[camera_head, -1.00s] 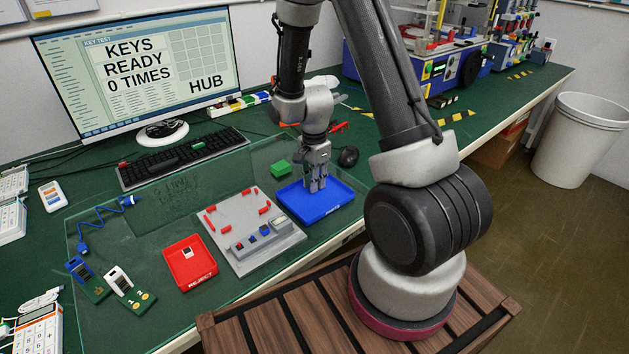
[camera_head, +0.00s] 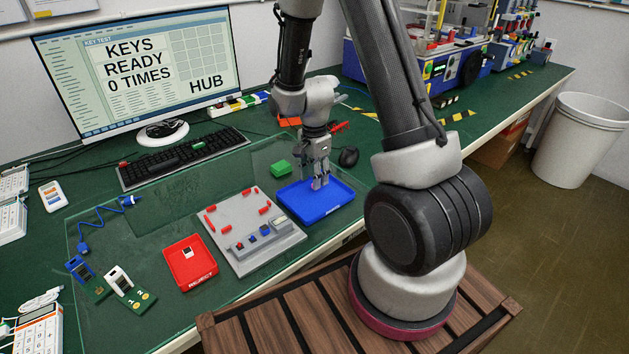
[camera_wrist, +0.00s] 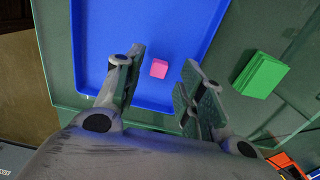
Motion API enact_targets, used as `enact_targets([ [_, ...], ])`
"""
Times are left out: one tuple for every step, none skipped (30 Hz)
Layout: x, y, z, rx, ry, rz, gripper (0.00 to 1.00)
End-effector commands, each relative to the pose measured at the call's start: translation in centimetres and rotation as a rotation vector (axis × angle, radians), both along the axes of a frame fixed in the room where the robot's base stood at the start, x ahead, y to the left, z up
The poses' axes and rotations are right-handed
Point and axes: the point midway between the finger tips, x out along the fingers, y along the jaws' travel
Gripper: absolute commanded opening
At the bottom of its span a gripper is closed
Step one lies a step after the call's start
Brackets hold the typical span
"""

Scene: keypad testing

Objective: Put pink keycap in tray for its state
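The pink keycap (camera_wrist: 159,68) lies on the floor of the blue tray (camera_wrist: 140,20) in the wrist view. My gripper (camera_wrist: 155,75) is open above the tray, with its fingers spread on either side of the keycap and apart from it. In the head view my gripper (camera_head: 318,184) is over the blue tray (camera_head: 335,207), and a bit of pink (camera_head: 313,188) shows by its fingertips. The red tray (camera_head: 190,265), marked REJECT, stands to the left and holds a small pale keycap (camera_head: 187,253).
A grey fixture board (camera_head: 243,212) with red stops and several small keycaps stands between the trays. A green block (camera_head: 280,168) sits behind the blue tray, also seen in the wrist view (camera_wrist: 259,75). The monitor (camera_head: 140,70) reads KEYS READY, 0 TIMES, HUB.

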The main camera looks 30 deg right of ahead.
Motion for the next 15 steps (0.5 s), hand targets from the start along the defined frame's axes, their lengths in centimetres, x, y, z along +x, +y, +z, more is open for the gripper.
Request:
enact_targets([
  [0.1,0.0,1.3,0.000,-0.006,0.000,0.39],
  [0.2,0.0,1.9,0.000,-0.007,0.000,0.39],
  [0.2,0.0,2.9,0.000,-0.007,0.000,0.39],
  [0.2,0.0,3.6,0.000,-0.006,0.000,0.39],
  [0.1,0.0,4.3,0.000,-0.007,0.000,0.39],
  [0.2,0.0,5.2,0.000,-0.006,0.000,0.39],
  [0.1,0.0,5.9,0.000,-0.006,0.000,0.39],
  [0.1,0.0,6.5,0.000,-0.006,0.000,0.39],
  [0.1,0.0,7.2,0.000,-0.004,0.000,0.39],
  [0.1,0.0,7.7,0.000,-0.005,0.000,0.39],
  [0.1,0.0,8.2,0.000,-0.004,0.000,0.39],
  [0.1,0.0,8.7,0.000,-0.004,0.000,0.39],
  [0.1,0.0,9.0,0.001,-0.003,0.000,0.39],
  [0.1,0.0,9.3,0.001,-0.003,0.000,0.39],
  [0.1,0.0,9.7,0.001,-0.003,0.002,0.39],
])
